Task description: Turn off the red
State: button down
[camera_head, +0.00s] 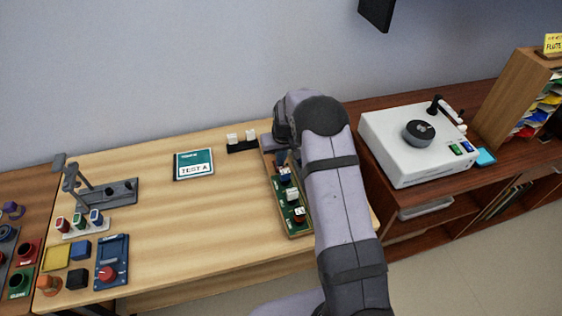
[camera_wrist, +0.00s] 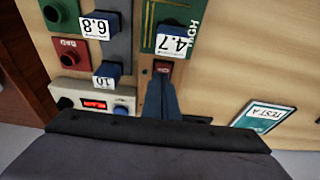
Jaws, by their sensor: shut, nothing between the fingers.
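A small red switch-like part (camera_wrist: 163,67) shows in the wrist view, just beyond the closed fingertips of my gripper (camera_wrist: 162,82). I cannot tell whether they touch. My gripper (camera_head: 281,158) is over the board's far end, partly hidden by my arm.
A TEST A card (camera_head: 194,164) lies mid-table. A white turntable-like device (camera_head: 400,160) stands right. The table's middle is mostly clear.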

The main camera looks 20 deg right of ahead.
jog(key=shift+r, duration=0.15)
jog(key=p+v, duration=0.1)
jog(key=v, duration=0.1)
jog(key=p+v, duration=0.2)
jog(key=shift+w+r, duration=0.1)
jog(key=shift+w, duration=0.1)
jog(key=shift+s+r+b, duration=0.15)
jog(key=shift+s+b, duration=0.05)
jog(key=shift+b, duration=0.15)
jog(key=s+r+b, duration=0.3)
jog(key=s+r, duration=0.1)
jog(key=r, duration=0.4)
jog(key=shift+s, duration=0.3)
jog(key=s+a+g, duration=0.1)
jog(key=s+a, duration=0.1)
jog(key=s, duration=1.2)
jog(key=s+a+f+g, duration=0.1)
jog(key=s+a, duration=0.1)
jog(key=s, duration=1.2)
jog(key=shift+s+a+f+g, duration=0.15)
jog(key=shift+s+f+g, duration=0.05)
jog(key=shift+s+g, duration=0.15)
